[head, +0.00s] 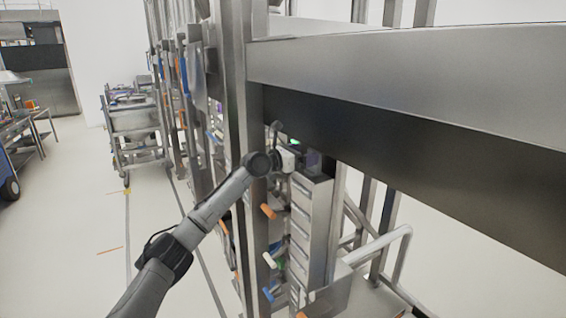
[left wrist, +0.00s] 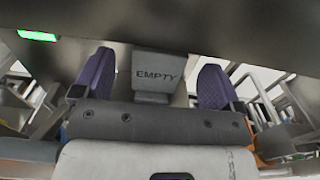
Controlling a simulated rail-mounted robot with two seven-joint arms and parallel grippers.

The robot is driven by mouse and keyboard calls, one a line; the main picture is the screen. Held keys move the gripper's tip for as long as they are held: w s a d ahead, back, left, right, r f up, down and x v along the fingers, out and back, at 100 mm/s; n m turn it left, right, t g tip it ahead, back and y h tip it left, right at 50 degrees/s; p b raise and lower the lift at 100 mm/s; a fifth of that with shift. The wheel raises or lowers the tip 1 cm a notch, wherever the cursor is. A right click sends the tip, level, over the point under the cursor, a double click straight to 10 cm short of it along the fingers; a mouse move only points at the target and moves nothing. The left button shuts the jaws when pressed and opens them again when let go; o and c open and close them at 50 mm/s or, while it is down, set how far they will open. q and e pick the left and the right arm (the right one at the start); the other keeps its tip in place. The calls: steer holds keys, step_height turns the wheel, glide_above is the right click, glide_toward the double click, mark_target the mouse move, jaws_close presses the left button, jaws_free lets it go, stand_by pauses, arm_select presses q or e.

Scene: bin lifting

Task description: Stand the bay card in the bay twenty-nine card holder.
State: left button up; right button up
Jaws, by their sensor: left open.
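My left gripper (head: 290,157) is at the rack upright in the head view, small and partly hidden by the arm and the beam. In the left wrist view my left gripper (left wrist: 156,62) is open, its two purple finger pads apart. A grey plate lettered EMPTY (left wrist: 157,77) shows between the fingers, with a gap on each side. I cannot tell whether it is the bay card or part of a holder. No bay number is readable, and no card holder can be made out for certain. My right gripper is not in view.
A wide metal beam (head: 400,85) crosses the upper right. A stack of grey drawers (head: 308,235) stands below it behind the upright (head: 235,120). A green light (left wrist: 37,36) shows at the upper left of the wrist view. A cart (head: 135,130) stands left; the aisle floor is clear.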

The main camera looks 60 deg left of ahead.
arm_select(q)
steer(key=s+b, duration=0.3)
steer(key=s, duration=0.5)
steer(key=shift+d, duration=0.35)
steer(key=w+d+f+m+g+h, duration=0.1)
steer(key=d+f+m+g, duration=0.3)
steer(key=f, duration=0.7)
steer(key=w+d+f+m+g, duration=0.1)
steer(key=d+f+m, duration=0.45)
steer(key=f, duration=0.65)
steer(key=s+d+f+m+g, duration=0.1)
steer(key=s+d+f+m, duration=0.15)
steer(key=d+f, duration=0.3)
steer(key=s+d+f+m+g+h, duration=0.1)
steer(key=s+d+f+m+g, duration=0.1)
steer(key=d+f+m, duration=0.3)
steer(key=s+d+f+m+g, duration=0.1)
steer(key=s+d+f+m, duration=0.15)
steer(key=f, duration=0.45)
steer(key=s+d+f+m+g, duration=0.3)
steer(key=s+d+f+m, duration=0.65)
steer(key=d, duration=0.45)
steer(key=s+d+r+m+g, duration=0.1)
steer(key=s+d+m+g, duration=0.1)
steer(key=s+d+m, duration=0.7)
steer(key=s+d, duration=0.2)
steer(key=s, duration=0.2)
steer(key=shift+d+m+y, duration=0.25)
steer(key=shift+m+y, duration=0.05)
steer(key=shift+m, duration=0.1)
